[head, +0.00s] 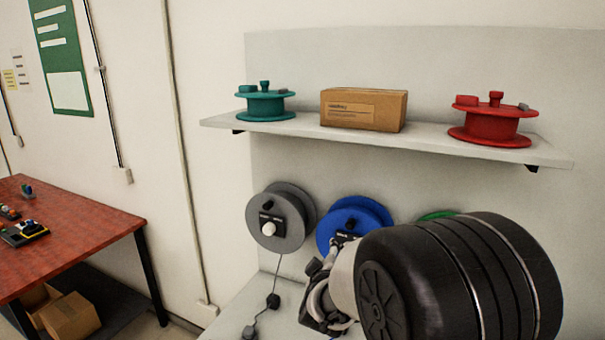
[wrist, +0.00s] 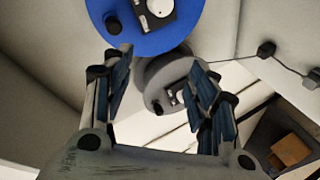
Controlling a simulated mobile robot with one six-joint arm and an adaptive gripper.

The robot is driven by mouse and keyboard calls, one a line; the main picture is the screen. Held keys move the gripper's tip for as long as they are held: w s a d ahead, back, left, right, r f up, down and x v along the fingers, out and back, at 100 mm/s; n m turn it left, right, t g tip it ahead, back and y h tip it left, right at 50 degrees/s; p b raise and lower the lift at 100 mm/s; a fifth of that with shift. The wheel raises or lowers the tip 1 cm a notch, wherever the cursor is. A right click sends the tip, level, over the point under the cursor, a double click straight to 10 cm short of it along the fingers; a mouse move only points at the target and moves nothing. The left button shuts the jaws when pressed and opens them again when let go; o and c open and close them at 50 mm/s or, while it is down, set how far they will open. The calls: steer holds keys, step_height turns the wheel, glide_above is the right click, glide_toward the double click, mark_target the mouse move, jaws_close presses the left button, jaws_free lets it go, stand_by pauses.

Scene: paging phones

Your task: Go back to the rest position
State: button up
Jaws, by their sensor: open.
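My gripper (wrist: 160,95) is open in the wrist view, with its two blue-padded fingers apart and nothing between them touching. In the head view my gripper (head: 325,300) shows low in the middle, partly hidden by my black arm link. A blue reel (head: 350,215) is mounted on the wall panel just above and behind it; it also fills the top of the wrist view (wrist: 165,40). A grey reel (head: 290,215) hangs to its left and shows beyond the fingers in the wrist view (wrist: 155,72). A green reel (head: 437,214) is mostly hidden behind my arm.
A shelf (head: 420,138) above holds a teal reel (head: 264,105), a cardboard box (head: 363,108) and a red reel (head: 492,122). A dark cord with small plugs (head: 272,301) hangs below the grey reel. A red-topped table (head: 80,225) stands at left, with boxes (head: 70,315) beneath.

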steer(key=s+d+r+m+g+y+b, duration=0.1)
steer(key=s+r+m+g+y, duration=0.1)
steer(key=s, duration=0.7)
steer(key=s+r+m+g+y+b, duration=0.1)
steer(key=s+r+m+g+b, duration=0.15)
steer(key=s, duration=0.75)
steer(key=s+d+f+m+g, duration=0.2)
steer(key=s+d+f, duration=0.1)
steer(key=s, duration=0.8)
steer(key=s+d+f+m+g+h+b, duration=0.1)
steer(key=s+d+f+m+g, duration=0.1)
steer(key=s, duration=1)
steer(key=shift+d+f+m+g, duration=0.4)
steer(key=shift+d+m+g, duration=0.15)
steer(key=shift+d, duration=0.1)
steer(key=shift+w, duration=0.1)
